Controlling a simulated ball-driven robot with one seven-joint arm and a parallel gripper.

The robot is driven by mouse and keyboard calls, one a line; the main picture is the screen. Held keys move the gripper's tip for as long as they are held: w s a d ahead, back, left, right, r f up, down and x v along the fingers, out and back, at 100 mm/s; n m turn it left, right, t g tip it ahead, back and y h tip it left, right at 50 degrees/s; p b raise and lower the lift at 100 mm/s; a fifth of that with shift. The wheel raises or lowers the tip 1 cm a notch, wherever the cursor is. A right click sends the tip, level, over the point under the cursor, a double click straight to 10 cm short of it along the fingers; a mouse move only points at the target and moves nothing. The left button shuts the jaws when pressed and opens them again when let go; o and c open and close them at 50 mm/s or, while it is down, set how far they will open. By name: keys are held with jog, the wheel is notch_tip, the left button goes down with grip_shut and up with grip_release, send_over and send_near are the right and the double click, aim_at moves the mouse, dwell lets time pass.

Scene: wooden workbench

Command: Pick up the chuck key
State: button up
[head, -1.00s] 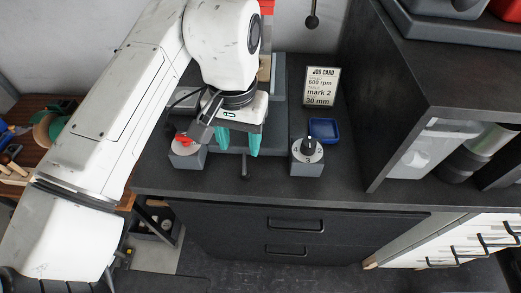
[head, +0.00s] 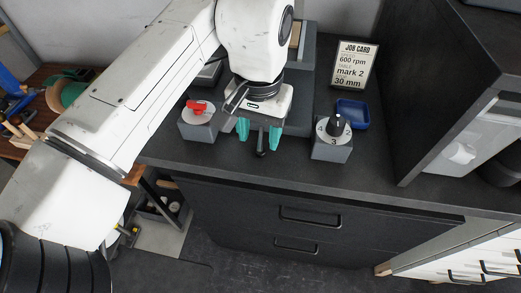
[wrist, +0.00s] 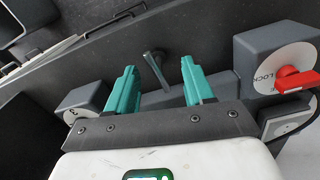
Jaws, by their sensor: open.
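A small dark handle-like piece (head: 261,145) with a thicker end shows at the front of the machine base on the bench. It may be the chuck key, but I cannot tell for sure. In the wrist view the same piece (wrist: 157,70) appears as a thin stem with a wider head. My gripper (head: 258,134) points down over the machine base with its two teal fingers apart. In the wrist view the gripper (wrist: 159,75) has the dark piece in line between its fingers. Nothing is visibly held, and I cannot tell the depth between them.
A grey box with a red lock knob (head: 197,107) stands left of my gripper. A dark cabinet (head: 440,90) rises at the right.

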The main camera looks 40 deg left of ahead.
aim_at(261, 138)
jog(key=shift+w+d+f+b, duration=0.1)
jog(key=shift+f+b, duration=1.5)
jog(key=shift+f, duration=0.15)
grip_shut()
